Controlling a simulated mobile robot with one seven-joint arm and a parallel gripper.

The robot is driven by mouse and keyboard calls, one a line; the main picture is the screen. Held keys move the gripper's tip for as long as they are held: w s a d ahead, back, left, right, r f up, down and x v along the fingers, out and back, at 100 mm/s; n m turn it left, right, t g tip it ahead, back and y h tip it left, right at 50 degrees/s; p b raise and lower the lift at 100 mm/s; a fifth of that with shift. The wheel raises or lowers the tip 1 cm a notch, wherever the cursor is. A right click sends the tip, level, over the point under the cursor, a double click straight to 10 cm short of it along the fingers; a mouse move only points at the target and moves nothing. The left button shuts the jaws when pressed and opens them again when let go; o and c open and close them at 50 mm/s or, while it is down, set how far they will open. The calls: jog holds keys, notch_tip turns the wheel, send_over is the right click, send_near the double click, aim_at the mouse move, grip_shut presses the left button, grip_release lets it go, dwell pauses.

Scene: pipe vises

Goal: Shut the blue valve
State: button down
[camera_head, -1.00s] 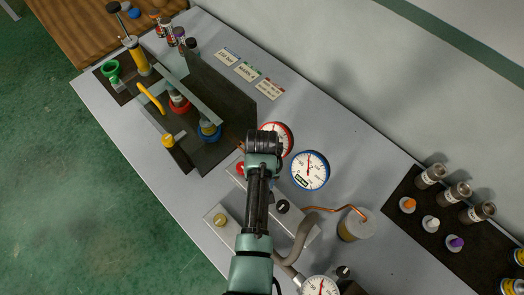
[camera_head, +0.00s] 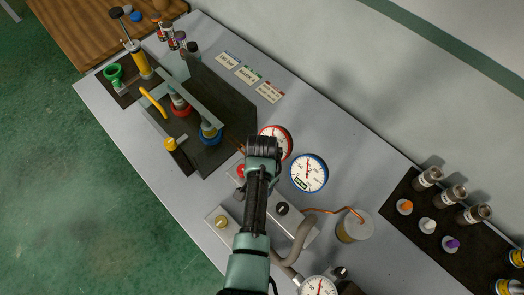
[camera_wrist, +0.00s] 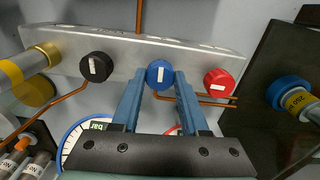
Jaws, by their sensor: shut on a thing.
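The blue valve (camera_wrist: 159,73) is a round blue knob with a white mark, in the middle of a grey metal block (camera_wrist: 215,57) in the wrist view. Its white mark stands nearly upright in that view. The two blue fingers of my gripper (camera_wrist: 158,80) are shut on it, one on each side. A black knob (camera_wrist: 97,66) sits to its left and a red knob (camera_wrist: 219,82) to its right. In the head view my gripper (camera_head: 263,148) and arm cover the blue valve; the red knob (camera_head: 240,170) and black knob (camera_head: 282,208) show on either side.
A blue-rimmed gauge (camera_head: 309,173) and a red-rimmed gauge (camera_head: 277,139) stand close to my gripper. A copper tube (camera_head: 325,210) runs to a canister (camera_head: 352,226). A dark fixture (camera_head: 225,95) is at upper left. The bench's lower left (camera_head: 135,150) is clear.

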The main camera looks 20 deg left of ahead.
jog(key=shift+w+m, duration=0.1)
jog(key=shift+m, duration=0.3)
jog(key=shift+c, duration=2.1)
grip_release()
notch_tip(320, 180, up, 13)
jog(key=b, duration=0.1)
jog(key=shift+b, duration=0.35)
